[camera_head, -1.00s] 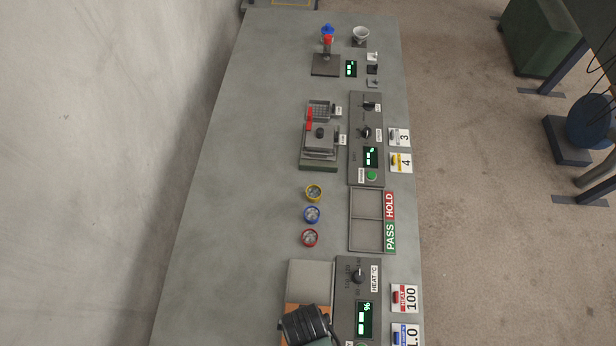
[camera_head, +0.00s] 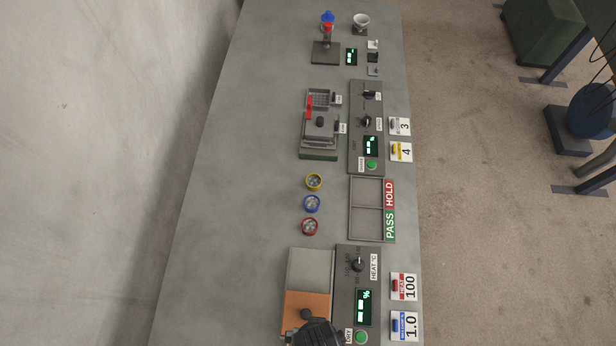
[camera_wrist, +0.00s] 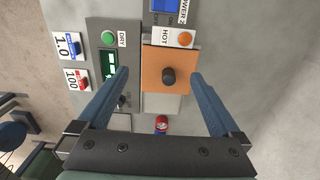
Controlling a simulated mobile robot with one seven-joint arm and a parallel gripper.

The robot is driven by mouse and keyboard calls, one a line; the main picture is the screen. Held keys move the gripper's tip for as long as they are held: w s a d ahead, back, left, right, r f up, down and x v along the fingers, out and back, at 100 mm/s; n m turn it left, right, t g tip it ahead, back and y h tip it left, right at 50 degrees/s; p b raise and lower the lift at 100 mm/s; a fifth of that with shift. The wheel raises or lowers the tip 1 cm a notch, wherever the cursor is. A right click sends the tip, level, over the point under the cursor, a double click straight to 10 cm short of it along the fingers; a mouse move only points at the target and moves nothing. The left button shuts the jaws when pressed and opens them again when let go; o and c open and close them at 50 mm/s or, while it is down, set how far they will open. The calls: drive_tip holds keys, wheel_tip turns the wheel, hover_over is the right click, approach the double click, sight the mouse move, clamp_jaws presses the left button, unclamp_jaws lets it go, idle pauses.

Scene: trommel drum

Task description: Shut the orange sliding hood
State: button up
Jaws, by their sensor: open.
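The orange sliding hood (camera_head: 305,303) is at the bottom of the head view, over part of a station with a pale grey bare section (camera_head: 311,268) beside it. In the wrist view the hood (camera_wrist: 157,60) has a dark round knob (camera_wrist: 168,76) near its middle. The pale section (camera_wrist: 160,104) lies just below the hood there. My gripper (camera_wrist: 160,74) is open, its two blue fingers spread wide on either side of the knob in the picture. No contact shows. In the head view my gripper (camera_head: 316,333) partly covers the hood's lower part.
A HEAT control panel (camera_head: 346,290) with a dial, display and green button adjoins the station. In the wrist view a HOT label (camera_wrist: 172,38) sits by the hood. Bench left of the station is clear.

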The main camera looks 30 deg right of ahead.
drive_tip(key=shift+s+a+r, duration=0.1)
drive_tip(key=shift+s+r, duration=0.5)
drive_tip(key=shift+s, duration=0.2)
drive_tip(key=shift+s+a+r, duration=0.1)
drive_tip(key=shift+s+r, duration=0.5)
drive_tip(key=shift+s, duration=0.2)
drive_tip(key=shift+w, duration=0.15)
